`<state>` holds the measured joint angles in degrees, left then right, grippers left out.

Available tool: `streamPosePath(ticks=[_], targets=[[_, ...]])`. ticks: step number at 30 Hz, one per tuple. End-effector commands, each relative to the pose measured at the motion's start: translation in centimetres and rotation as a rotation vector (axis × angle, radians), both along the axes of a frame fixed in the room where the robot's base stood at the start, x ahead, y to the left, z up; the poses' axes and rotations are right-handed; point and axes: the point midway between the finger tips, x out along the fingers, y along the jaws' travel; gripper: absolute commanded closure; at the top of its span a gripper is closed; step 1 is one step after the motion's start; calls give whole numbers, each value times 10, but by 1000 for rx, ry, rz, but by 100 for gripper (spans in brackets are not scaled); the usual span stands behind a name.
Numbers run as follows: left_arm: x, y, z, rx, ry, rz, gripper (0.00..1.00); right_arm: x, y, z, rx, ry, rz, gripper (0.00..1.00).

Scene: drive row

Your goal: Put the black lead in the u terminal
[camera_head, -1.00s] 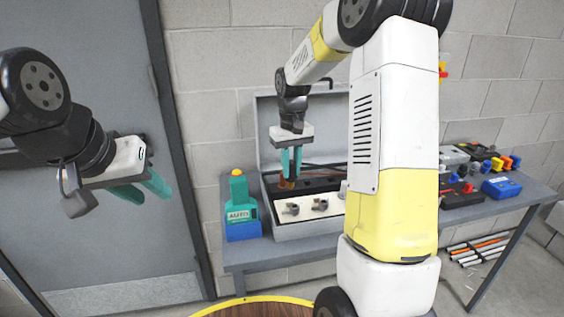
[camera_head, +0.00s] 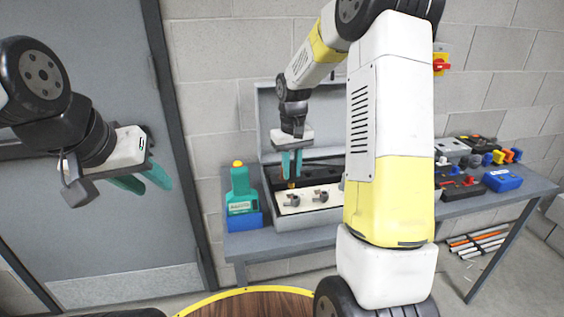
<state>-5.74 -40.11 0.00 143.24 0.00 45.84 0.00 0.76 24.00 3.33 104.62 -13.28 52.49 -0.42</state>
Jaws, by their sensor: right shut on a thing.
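A grey box with a raised lid (camera_head: 268,128) stands on the bench. Inside are a pale panel (camera_head: 330,192) with grey fittings (camera_head: 320,197) and a dark strip behind it. My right gripper (camera_head: 291,176) points down over the box's left part, its teal fingers close together on something small and dark, likely the black lead; the fingers hide most of it. A small orange-brown part (camera_head: 291,185) shows just below the fingertips. I cannot make out which terminal is u. My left gripper (camera_head: 142,182) is open and empty, in front of the door, away from the bench.
A teal and blue bottle-like device (camera_head: 240,197) stands left of the box. My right arm hides the middle of the bench (camera_head: 458,211). Dark devices (camera_head: 460,187), a blue box (camera_head: 501,181) and coloured plugs lie at the right. A round wooden top (camera_head: 250,305) is in front.

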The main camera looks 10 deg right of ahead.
Motion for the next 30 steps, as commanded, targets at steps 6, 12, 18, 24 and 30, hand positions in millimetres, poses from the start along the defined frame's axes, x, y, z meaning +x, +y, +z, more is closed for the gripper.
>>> streamPosePath(ticks=[6,12,18,24,30], targets=[[0,0,0,0,0,0,64,0,0,-7,0,1,0,100],[0,0,0,0,0,0,64,0,0,-13,0,2,0,100],[0,0,0,0,0,0,64,0,0,-19,0,1,0,100],[0,0,0,0,0,0,64,0,0,-25,0,1,0,100],[0,0,0,0,0,0,64,0,0,-28,0,0,0,100]])
